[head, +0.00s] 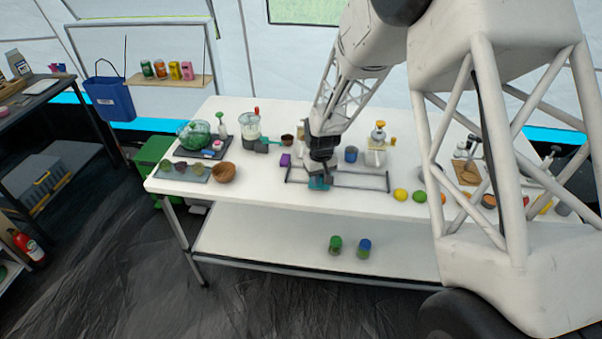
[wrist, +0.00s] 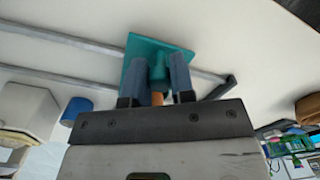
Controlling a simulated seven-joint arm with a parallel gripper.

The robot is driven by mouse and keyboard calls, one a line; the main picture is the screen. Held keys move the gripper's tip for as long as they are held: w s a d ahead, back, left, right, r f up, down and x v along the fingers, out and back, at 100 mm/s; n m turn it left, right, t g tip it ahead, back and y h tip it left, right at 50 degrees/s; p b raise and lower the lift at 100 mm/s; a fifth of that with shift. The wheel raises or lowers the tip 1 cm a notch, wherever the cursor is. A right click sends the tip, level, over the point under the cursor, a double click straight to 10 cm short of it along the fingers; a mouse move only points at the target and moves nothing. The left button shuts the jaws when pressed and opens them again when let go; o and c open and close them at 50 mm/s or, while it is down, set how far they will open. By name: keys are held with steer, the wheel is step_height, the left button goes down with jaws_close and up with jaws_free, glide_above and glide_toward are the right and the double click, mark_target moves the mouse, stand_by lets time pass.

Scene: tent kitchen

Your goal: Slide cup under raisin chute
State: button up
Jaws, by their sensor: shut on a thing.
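My gripper (head: 319,172) is low over the front of the white table, at a dark rail frame (head: 360,188). It is shut on a teal piece (head: 319,184) at the frame's left part. In the wrist view, my fingers (wrist: 158,72) stand on both sides of the teal piece's upright part, and its flat teal plate (wrist: 134,62) shows beyond. A blue cup-like thing (head: 351,154) stands behind the frame, right of my gripper; it also shows in the wrist view (wrist: 76,110). Beside it is a pale dispenser-like body (head: 375,158); I cannot make out a chute.
A wooden bowl (head: 224,172), a green bowl (head: 194,134) and a blender (head: 250,128) stand further left. Fruit, including a lemon (head: 400,195), lies to the right. Two jars sit on the lower shelf (head: 290,240).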

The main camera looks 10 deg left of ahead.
steer(key=shift+d, duration=0.8)
steer(key=o, duration=0.7)
steer(key=shift+o, duration=0.2)
steer(key=shift+r, duration=0.1)
step_height(320, 180, up, 7)
stand_by(0.8)
